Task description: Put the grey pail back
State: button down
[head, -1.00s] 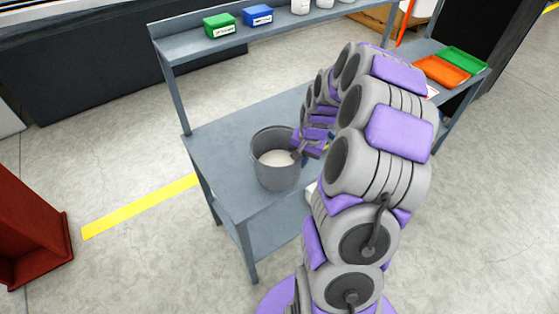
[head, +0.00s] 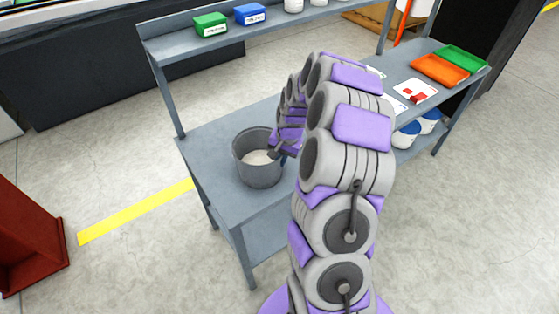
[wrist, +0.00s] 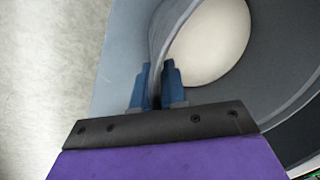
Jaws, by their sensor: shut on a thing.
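The grey pail (head: 258,172) is upright at the left end of the grey workbench (head: 205,150), with pale contents inside. In the head view I cannot tell whether its base touches the bench top. My gripper (head: 274,153) is at the pail's right side, partly hidden by my arm. In the wrist view the blue fingertips of my gripper (wrist: 157,88) are closed on the rim wall of the grey pail (wrist: 285,90), one finger on each side of it.
A shelf above holds a green bin (head: 211,25), a blue bin (head: 250,14) and white containers. An orange tray (head: 440,70) and a green tray (head: 462,58) lie at the bench's right end. White-and-blue tubs (head: 406,136) stand below. A red post (head: 25,230) stands on the floor at left.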

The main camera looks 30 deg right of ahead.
jog(key=shift+d, duration=0.2)
jog(key=c, duration=1.6)
grip_release()
jog(key=shift+s+d, duration=0.1)
jog(key=o, duration=0.4)
jog(key=shift+a+r, duration=0.1)
jog(key=shift+a, duration=0.9)
jog(key=shift+d, duration=0.8)
notch_tip(320, 180, up, 11)
jog(key=s+p, duration=0.1)
jog(key=p, duration=0.2)
jog(key=s+a+r+n, duration=0.2)
jog(key=s+a+r, duration=0.25)
jog(key=a, duration=0.25)
jog(key=s+a+r+n+g, duration=0.2)
jog(key=s+a+r+n, duration=0.2)
jog(key=s+a, duration=0.35)
jog(key=s+a+n, duration=0.1)
jog(key=s+a, duration=0.1)
jog(key=s, duration=0.5)
jog(key=s+a+r+n+g, duration=0.1)
jog(key=s+a+n, duration=0.1)
jog(key=s, duration=0.5)
jog(key=s+a+n+h, duration=0.1)
jog(key=s+a, duration=0.2)
jog(key=s, duration=0.3)
jog(key=shift+s+a+r, duration=0.15)
jog(key=shift+s+r, duration=0.25)
